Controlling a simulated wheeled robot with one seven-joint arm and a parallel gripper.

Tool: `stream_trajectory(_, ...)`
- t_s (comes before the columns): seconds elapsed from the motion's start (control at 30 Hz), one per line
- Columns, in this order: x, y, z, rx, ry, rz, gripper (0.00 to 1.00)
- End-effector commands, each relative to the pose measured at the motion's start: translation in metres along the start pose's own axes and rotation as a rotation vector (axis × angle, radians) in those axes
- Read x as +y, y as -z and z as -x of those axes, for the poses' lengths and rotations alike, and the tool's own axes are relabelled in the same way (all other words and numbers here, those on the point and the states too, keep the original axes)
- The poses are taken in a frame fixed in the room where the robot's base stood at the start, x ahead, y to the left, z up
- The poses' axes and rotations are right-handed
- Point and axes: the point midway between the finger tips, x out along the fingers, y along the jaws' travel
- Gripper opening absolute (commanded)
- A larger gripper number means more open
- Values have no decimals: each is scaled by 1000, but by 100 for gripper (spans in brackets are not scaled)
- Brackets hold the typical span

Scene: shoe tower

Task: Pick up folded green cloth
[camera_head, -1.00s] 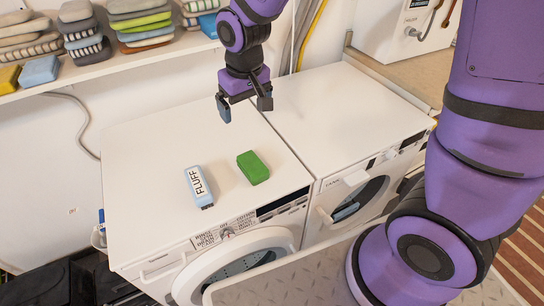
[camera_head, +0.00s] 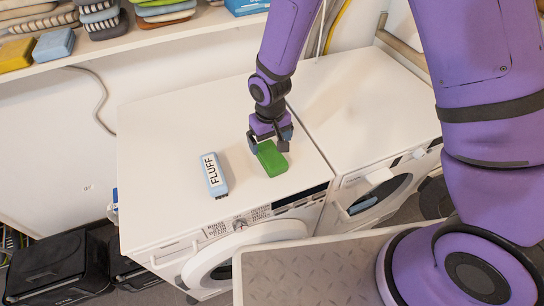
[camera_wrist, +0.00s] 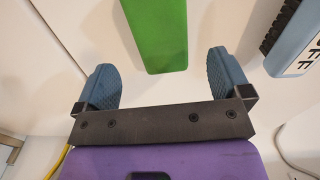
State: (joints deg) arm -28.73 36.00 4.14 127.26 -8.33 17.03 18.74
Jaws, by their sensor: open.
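The folded green cloth (camera_head: 271,158) is a small flat green block lying on the top of the left white washing machine (camera_head: 165,125). My gripper (camera_head: 270,141) is over its far end, with the fingers apart. In the wrist view the green cloth (camera_wrist: 158,32) shows at the top, with its near end roughly between the lines of the two blue fingertips. My open gripper (camera_wrist: 165,80) is empty. I cannot tell the exact height of the fingers above the cloth.
A blue brush marked FLUFF (camera_head: 215,175) lies on the same machine, left of the cloth; it also shows in the wrist view (camera_wrist: 295,45). A second white machine (camera_head: 355,100) stands to the right. A shelf (camera_head: 110,48) with folded cloths is at the back left.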

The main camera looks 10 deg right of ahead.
Motion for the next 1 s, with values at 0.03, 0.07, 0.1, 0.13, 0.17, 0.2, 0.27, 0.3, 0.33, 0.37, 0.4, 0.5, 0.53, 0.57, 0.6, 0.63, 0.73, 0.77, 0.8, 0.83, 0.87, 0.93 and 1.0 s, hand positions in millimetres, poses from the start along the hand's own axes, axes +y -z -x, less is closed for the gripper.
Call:
stream_trajectory(0.03,0,0,-4,-1,0,1,96)
stream_trajectory(0.07,0,0,-5,-1,0,1,96)
stream_trajectory(0.1,0,0,-7,0,0,1,96)
stream_trajectory(0.13,0,0,-8,1,0,1,96)
stream_trajectory(0.17,0,-1,-10,0,0,2,96)
stream_trajectory(0.2,-1,-2,-13,-1,0,2,96)
stream_trajectory(0.27,-1,-4,-20,-3,-1,3,96)
stream_trajectory(0.3,-1,-6,-26,-2,0,3,96)
stream_trajectory(0.33,-2,-7,-31,-3,-1,2,96)
stream_trajectory(0.37,-2,-8,-36,-3,-1,2,96)
stream_trajectory(0.4,-2,-9,-41,-2,0,1,96)
stream_trajectory(0.5,-1,-8,-51,-1,0,0,96)
stream_trajectory(0.53,-1,-8,-54,0,0,0,96)
stream_trajectory(0.57,-1,-8,-55,0,0,0,96)
stream_trajectory(0.6,-1,-8,-57,-1,0,0,96)
stream_trajectory(0.63,-1,-8,-58,0,0,1,96)
stream_trajectory(0.73,-1,-8,-59,0,0,1,96)
stream_trajectory(0.77,-1,-8,-59,1,0,1,96)
stream_trajectory(0.8,-1,-8,-59,1,0,1,96)
stream_trajectory(0.83,-1,-8,-59,1,0,1,96)
stream_trajectory(0.87,-1,-8,-59,1,0,1,96)
stream_trajectory(0.93,-1,-8,-59,1,0,1,82)
stream_trajectory(1.0,-1,-8,-59,1,0,1,66)
